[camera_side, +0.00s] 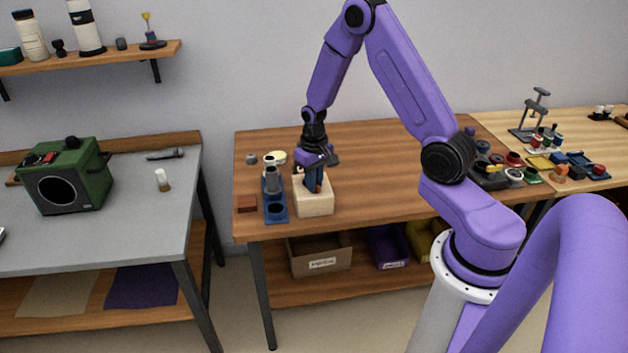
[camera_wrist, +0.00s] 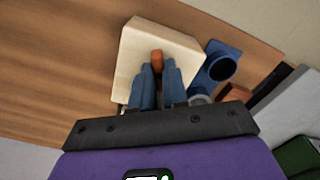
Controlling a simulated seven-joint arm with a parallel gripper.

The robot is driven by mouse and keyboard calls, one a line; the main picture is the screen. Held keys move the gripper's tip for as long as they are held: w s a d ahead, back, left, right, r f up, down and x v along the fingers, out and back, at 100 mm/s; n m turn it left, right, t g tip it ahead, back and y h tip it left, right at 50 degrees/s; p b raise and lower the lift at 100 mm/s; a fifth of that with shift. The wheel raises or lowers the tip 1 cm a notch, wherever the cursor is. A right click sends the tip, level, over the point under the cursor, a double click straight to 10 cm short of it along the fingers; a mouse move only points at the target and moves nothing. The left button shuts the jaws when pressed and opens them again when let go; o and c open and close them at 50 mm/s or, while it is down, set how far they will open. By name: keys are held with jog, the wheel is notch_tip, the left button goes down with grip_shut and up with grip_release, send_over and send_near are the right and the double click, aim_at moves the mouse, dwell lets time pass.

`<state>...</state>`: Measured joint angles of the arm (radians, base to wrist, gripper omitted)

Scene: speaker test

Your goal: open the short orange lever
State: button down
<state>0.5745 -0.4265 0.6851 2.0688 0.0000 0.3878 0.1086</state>
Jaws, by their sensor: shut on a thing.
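The short orange lever (camera_wrist: 156,57) stands on a cream block (camera_wrist: 186,52) in the wrist view. My gripper (camera_wrist: 157,70) has its two blue fingers closed on the lever from either side, with its orange top showing between the tips. In the side view my gripper (camera_side: 313,187) points down at the cream block (camera_side: 315,206) near the front left of the wooden table. The fingers hide most of the lever there, and its lower part is hidden in the wrist view too.
A blue holder (camera_side: 276,212) with round openings stands close to the left of the block, with a grey cylinder (camera_side: 272,180) in it. A reddish-brown block (camera_side: 247,203) lies further left. The table's middle (camera_side: 380,180) is clear. Several small parts crowd its right end.

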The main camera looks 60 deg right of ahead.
jog(key=c, duration=1.1)
grip_release()
jog(key=shift+c, duration=0.2)
jog(key=shift+r, duration=0.1)
notch_tip(320, 180, up, 17)
jog(key=shift+r, duration=0.15)
